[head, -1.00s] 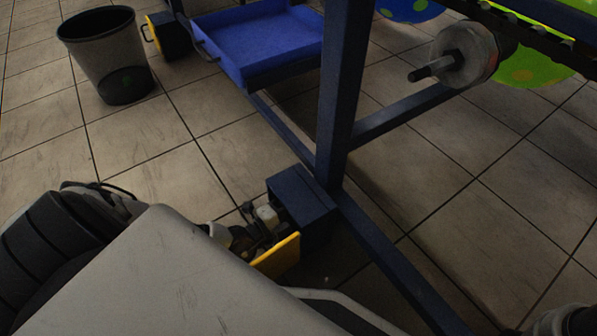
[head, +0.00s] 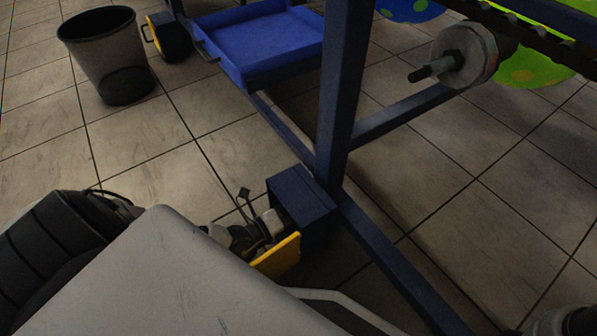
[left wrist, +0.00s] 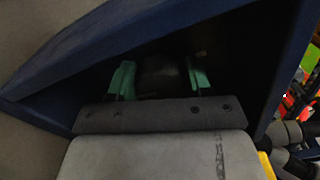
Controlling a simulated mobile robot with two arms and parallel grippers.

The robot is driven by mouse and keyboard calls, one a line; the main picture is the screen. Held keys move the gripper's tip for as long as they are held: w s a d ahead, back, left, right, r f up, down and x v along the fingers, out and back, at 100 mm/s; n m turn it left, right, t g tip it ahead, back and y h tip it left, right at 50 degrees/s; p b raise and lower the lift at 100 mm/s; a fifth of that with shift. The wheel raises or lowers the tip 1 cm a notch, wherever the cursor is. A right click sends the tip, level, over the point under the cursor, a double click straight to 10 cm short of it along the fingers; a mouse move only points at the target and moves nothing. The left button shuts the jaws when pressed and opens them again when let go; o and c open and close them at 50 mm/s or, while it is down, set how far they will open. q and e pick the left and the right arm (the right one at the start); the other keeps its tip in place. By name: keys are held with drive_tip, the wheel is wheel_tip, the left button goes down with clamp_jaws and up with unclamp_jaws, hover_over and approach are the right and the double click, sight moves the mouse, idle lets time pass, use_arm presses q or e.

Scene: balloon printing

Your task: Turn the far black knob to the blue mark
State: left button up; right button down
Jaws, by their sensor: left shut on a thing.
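In the left wrist view my left gripper (left wrist: 158,82) reaches into a dark blue box (left wrist: 215,35). Its two green fingertips are shut on a dark, roundish thing, which looks like the black knob (left wrist: 160,68); the shade hides its shape and angle. No blue mark can be made out. Grey and white parts of my left arm show beside the flap; the fingertips are hidden there. My right gripper is not in view.
The blue frame's post (head: 342,90) rises beside the box. A blue tray (head: 265,48) hangs behind it, and a grey bin (head: 108,60) stands at the far left. A roller end (head: 462,58) sticks out at upper right. Tiled floor (head: 190,185) lies open on the left.

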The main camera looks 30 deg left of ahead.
use_arm(q)
drive_tip(key=m, duration=0.4)
drive_tip(key=shift+d+m, duration=0.1)
drive_tip(key=shift+m, duration=0.2)
drive_tip(key=m, duration=0.3)
drive_tip(key=shift+r+m+p, duration=0.1)
drive_tip(key=shift+m+p, duration=0.3)
drive_tip(key=m+p, duration=0.1)
drive_tip(key=m, duration=0.3)
drive_tip(key=shift+s+d, duration=0.1)
drive_tip(key=shift+m+p, duration=0.35)
drive_tip(key=shift+m, duration=1.65)
drive_tip(key=o, duration=0.9)
drive_tip(key=shift+o, duration=0.2)
